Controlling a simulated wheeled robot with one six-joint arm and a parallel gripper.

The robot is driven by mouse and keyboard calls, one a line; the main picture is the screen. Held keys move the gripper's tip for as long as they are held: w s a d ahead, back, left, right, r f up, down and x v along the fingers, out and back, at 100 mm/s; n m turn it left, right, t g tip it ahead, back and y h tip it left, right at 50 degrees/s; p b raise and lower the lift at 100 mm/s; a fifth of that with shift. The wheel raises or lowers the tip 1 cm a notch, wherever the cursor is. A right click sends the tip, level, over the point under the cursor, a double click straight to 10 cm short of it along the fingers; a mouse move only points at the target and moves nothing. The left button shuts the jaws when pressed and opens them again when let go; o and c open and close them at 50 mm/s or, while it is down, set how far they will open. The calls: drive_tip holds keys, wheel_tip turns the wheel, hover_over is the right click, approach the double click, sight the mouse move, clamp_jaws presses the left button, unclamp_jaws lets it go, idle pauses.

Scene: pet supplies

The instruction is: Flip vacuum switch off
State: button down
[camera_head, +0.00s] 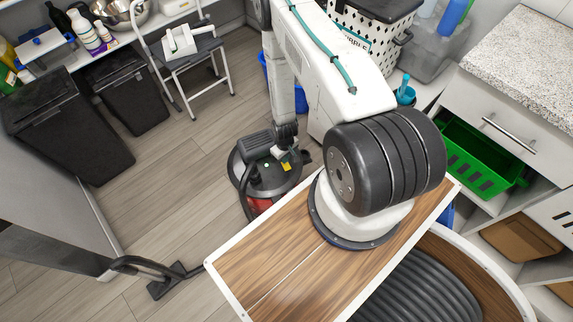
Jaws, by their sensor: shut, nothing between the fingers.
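The vacuum (264,184) is a round canister with a black top and a red lower band. It stands on the floor at the middle of the view, beyond my wooden-topped base. A small green spot (266,163) and a small yellow part (286,167) show near its top; I cannot tell which is the switch. My arm reaches over and down to it. My gripper (288,154) is at the vacuum's top, dark against dark, shut and empty. Whether it touches the vacuum is unclear. The hose and floor nozzle (174,280) lie at the lower left.
Black bins (70,125) stand at the left under a shelf of bottles. A step stool (190,55) is at the back. A white spotted container (365,30) stands behind my arm. A drawer cabinet with a green crate (478,165) is at the right. The floor left of the vacuum is clear.

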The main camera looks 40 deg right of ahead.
drive_tip(key=shift+f, duration=0.6)
drive_tip(key=shift+r, duration=3.5)
